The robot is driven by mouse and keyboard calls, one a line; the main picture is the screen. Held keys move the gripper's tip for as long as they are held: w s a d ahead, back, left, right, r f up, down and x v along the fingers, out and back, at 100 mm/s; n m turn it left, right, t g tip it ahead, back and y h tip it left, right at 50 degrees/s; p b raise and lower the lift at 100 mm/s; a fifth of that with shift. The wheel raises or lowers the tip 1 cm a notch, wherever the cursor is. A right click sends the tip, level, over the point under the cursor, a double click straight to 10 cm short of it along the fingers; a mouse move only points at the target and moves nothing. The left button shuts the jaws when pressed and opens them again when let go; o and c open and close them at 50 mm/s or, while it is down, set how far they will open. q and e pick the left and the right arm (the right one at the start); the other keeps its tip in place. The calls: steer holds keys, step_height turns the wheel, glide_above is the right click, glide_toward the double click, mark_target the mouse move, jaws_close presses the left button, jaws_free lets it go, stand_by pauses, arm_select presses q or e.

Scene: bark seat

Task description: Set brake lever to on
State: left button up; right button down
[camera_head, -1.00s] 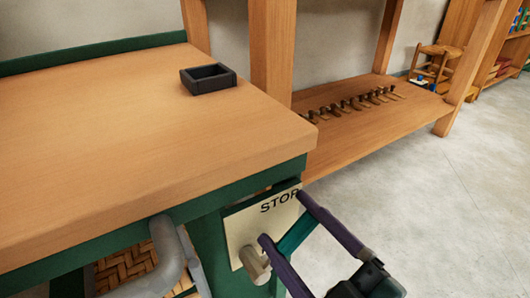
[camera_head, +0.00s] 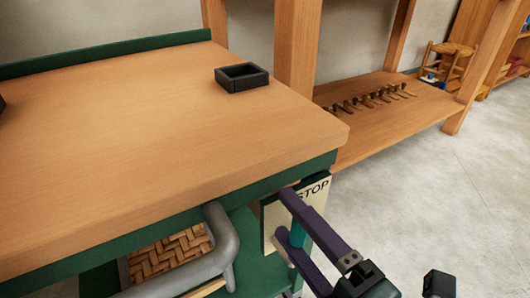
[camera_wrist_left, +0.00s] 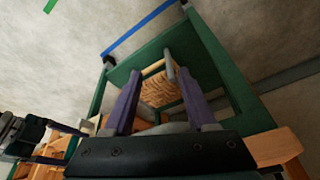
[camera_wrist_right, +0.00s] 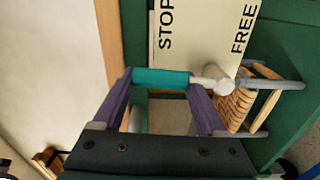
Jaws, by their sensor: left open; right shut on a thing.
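The brake lever has a teal grip (camera_wrist_right: 160,78) and a pale round hub (camera_wrist_right: 212,80). It is mounted beside a cream plate (camera_wrist_right: 200,40) lettered STOP and FREE. My right gripper (camera_wrist_right: 158,84) is shut on the teal grip, which lies across between its purple fingers. In the left wrist view my left gripper (camera_wrist_left: 160,88) is open and empty, below the green bench frame. It is not visible in the head view.
The wooden bench top (camera_head: 150,130) overhangs the lever. A grey bent tube (camera_head: 222,240) and woven panel (camera_head: 170,252) are left of the plate. A small black tray (camera_head: 242,78) sits on top. Several tools (camera_head: 365,98) lie on a low shelf. The floor at right is clear.

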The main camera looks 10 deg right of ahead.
steer(key=shift+s+a+n, duration=0.1)
steer(key=shift+a+n, duration=0.1)
steer(key=shift+n, duration=0.2)
jaws_free()
stand_by(0.4)
steer(key=shift+s+d, duration=0.15)
steer(key=shift+s, duration=0.25)
steer(key=p+v, duration=0.2)
steer(key=v, duration=0.7)
